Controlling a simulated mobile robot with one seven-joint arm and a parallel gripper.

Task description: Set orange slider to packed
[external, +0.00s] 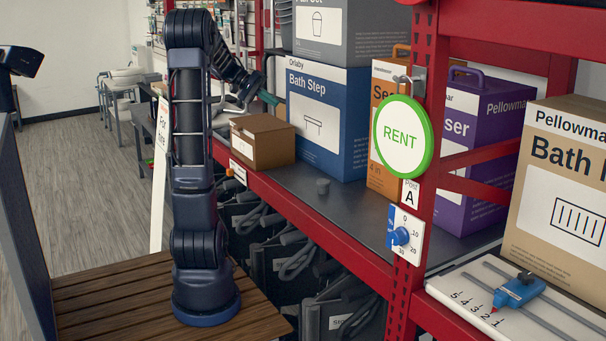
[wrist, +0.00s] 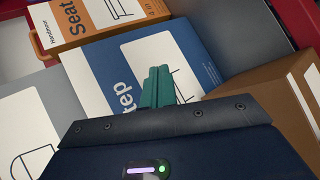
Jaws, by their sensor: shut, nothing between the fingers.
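A small orange piece, likely the orange slider (external: 229,172), shows at the red shelf's front edge in the external view, left of a small white label (external: 239,172). It is too small to read its setting or any word "packed", and my arm partly blocks that area. It is not seen in the wrist view. My gripper (external: 269,97) is above and to the right of it, raised over the shelf near the brown carton. Its teal fingers (wrist: 158,87) are shut together and empty, in front of the blue Bath Step box in the wrist view.
The brown carton (external: 262,140) and blue Bath Step box (external: 327,120) stand near my gripper. A blue knob (external: 400,236) and RENT sign (external: 402,137) are on the red post; a blue slider (external: 519,290) is at right.

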